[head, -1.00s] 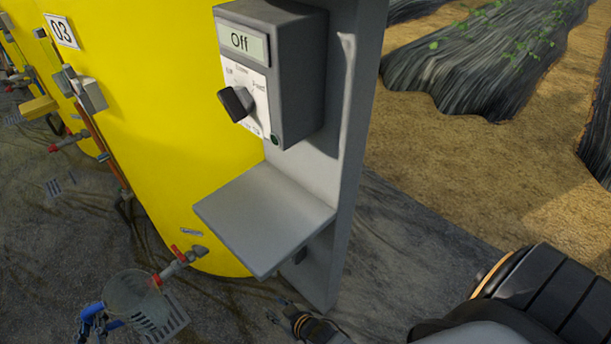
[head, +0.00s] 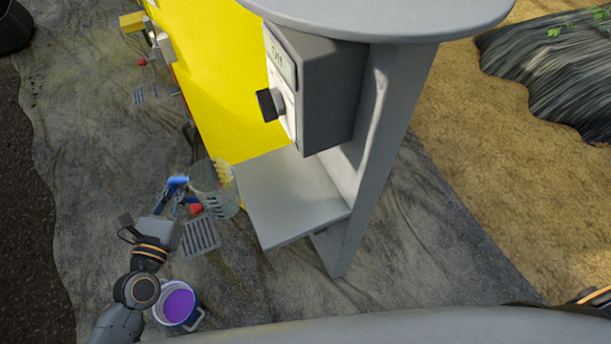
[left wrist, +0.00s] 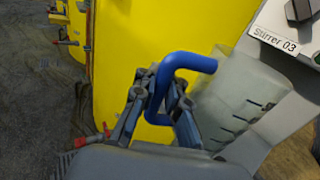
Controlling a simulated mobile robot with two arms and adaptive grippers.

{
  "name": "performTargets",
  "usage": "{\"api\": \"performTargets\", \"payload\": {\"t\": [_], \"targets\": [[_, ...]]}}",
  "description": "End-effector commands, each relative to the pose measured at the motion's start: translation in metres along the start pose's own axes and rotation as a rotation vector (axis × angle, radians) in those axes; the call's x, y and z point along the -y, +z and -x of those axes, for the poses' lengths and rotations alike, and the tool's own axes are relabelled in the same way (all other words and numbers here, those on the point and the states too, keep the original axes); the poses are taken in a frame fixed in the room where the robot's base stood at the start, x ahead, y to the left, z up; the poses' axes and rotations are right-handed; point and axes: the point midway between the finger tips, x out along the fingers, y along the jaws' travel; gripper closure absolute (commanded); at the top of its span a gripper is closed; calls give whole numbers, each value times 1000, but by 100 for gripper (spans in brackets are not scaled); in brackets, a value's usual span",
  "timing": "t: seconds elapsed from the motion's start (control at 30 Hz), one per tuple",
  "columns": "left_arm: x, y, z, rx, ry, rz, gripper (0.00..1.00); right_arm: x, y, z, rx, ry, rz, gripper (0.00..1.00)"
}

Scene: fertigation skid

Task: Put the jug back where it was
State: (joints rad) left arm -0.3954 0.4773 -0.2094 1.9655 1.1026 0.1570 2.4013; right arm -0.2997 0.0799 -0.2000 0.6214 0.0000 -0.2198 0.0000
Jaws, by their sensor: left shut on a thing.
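The clear jug (head: 226,203) with dark marks on its side and a blue handle (head: 178,182) is in the air beside the left edge of the grey shelf (head: 290,195). My left gripper (head: 181,198) is shut on the handle. In the left wrist view the blue handle (left wrist: 190,63) passes between the fingers (left wrist: 160,105), and the jug body (left wrist: 228,100) is at the right, looking tilted. I see no liquid in it. Whether the jug touches the shelf edge I cannot tell. My right gripper is out of view.
A control box (head: 335,90) with a dark knob sits above the shelf, under a round grey top (head: 390,18). The shelf top is bare. A yellow tank (head: 215,80) stands behind. A floor grate (head: 200,237) and a bucket of purple liquid (head: 180,305) are below.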

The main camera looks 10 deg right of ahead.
Motion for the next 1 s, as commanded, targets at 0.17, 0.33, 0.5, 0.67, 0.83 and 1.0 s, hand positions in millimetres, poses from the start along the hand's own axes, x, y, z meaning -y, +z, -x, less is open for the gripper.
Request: {"api": "performTargets", "payload": {"t": [0.17,0.33,0.5,0.67,0.83,1.0], "targets": [[30,6,-20,3,3,10,100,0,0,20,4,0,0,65],[70,5,-45,2,1,9,100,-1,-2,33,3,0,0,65],[109,2,-69,2,0,7,100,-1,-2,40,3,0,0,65],[141,1,-89,2,0,7,100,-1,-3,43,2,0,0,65],[166,-9,-105,0,0,2,100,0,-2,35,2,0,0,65],[163,-30,-103,1,-1,0,100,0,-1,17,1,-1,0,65]]}}
